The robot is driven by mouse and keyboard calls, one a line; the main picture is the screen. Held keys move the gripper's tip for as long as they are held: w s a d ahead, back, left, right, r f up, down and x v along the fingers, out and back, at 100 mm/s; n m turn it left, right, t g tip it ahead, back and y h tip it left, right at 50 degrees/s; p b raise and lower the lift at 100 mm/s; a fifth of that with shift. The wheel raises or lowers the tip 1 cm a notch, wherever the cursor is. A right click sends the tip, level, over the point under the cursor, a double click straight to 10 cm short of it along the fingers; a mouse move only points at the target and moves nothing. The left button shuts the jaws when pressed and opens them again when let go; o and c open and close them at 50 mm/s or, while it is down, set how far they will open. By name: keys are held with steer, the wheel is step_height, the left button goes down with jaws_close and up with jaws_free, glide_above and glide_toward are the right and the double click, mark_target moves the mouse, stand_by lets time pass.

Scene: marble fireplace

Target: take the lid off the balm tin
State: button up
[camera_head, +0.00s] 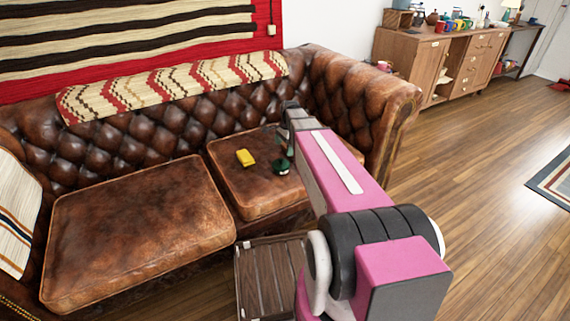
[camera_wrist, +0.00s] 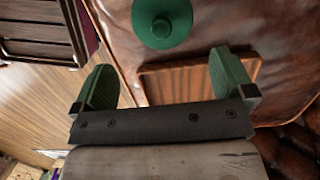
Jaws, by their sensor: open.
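The balm tin appears as a round green disc with a small knob at its centre (camera_wrist: 161,24), on the brown leather seat cushion. In the head view a small dark green round thing (camera_head: 281,168), likely the tin, sits on the right cushion just below my gripper (camera_head: 284,150). My gripper also shows in the wrist view (camera_wrist: 165,68), with its two green fingers wide apart and nothing between them. The tin lies beyond the fingertips, apart from them. The seam between lid and tin cannot be made out.
A yellow block (camera_head: 245,158) lies left of the tin on the cushion. A brown wooden piece (camera_wrist: 185,80) lies below the fingers in the wrist view. A slatted wooden table (camera_head: 265,280) stands before the sofa (camera_head: 140,220). The left cushion is clear.

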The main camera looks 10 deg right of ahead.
mark_target(281, 158)
steer(key=f, duration=0.2)
steer(key=a+f, duration=0.1)
steer(key=f, duration=0.2)
steer(key=a+f, duration=0.1)
steer(key=f, duration=0.2)
steer(key=shift+s+f, duration=0.1)
steer(key=shift+s, duration=0.05)
steer(key=shift+c, duration=0.3)
steer(key=c, duration=0.5)
